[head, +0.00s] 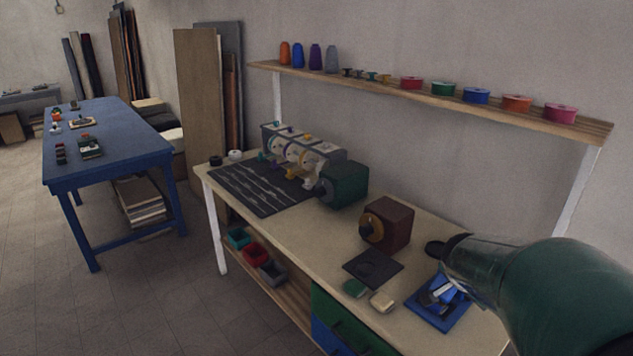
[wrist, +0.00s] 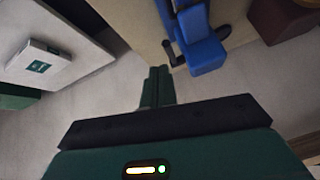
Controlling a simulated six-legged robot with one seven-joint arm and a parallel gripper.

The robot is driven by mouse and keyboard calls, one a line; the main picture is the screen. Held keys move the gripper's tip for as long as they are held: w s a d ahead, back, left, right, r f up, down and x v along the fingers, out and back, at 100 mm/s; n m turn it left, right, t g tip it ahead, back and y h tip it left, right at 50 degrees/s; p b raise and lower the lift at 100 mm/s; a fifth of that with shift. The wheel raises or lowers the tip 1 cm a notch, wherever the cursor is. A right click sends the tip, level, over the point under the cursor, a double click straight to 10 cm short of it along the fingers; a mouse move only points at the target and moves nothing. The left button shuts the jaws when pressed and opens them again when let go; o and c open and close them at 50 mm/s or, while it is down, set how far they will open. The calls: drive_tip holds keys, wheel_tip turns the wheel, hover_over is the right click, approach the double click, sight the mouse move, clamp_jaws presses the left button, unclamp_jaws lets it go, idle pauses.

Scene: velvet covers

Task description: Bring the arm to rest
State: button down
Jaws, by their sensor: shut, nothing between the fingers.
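My gripper (wrist: 158,85) shows in the wrist view as two dark green fingers. They are closed together with nothing between them. They are in the air beside the edge of the workbench (wrist: 135,25), close to a blue device (wrist: 203,50) on it, and touch nothing that I can see. In the head view, the fingers cannot be made out; a large green rounded shape covers the lower right.
The workbench (head: 300,232) holds the blue device (head: 440,300), a brown box-shaped machine (head: 387,222), a green machine (head: 345,183) and a dark mat (head: 262,188). A shelf (head: 430,93) with spools runs above. A blue table (head: 105,140) stands left, with open floor between.

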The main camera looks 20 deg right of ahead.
drive_tip(key=s+a+r+n+y, duration=0.2)
drive_tip(key=a+n, duration=0.3)
drive_tip(key=a, duration=0.5)
drive_tip(key=s+a+r+n+t+y, duration=0.1)
drive_tip(key=a+n, duration=0.4)
drive_tip(key=a, duration=0.5)
drive_tip(key=s+a+r+n+t+y, duration=0.1)
drive_tip(key=s+a+r+n+y, duration=0.2)
drive_tip(key=a, duration=0.7)
drive_tip(key=shift+s+a+r+n, duration=0.3)
drive_tip(key=shift+s+r+n, duration=0.35)
drive_tip(key=shift+n, duration=0.55)
drive_tip(key=shift+s+d+f, duration=0.1)
drive_tip(key=shift+d+f, duration=0.05)
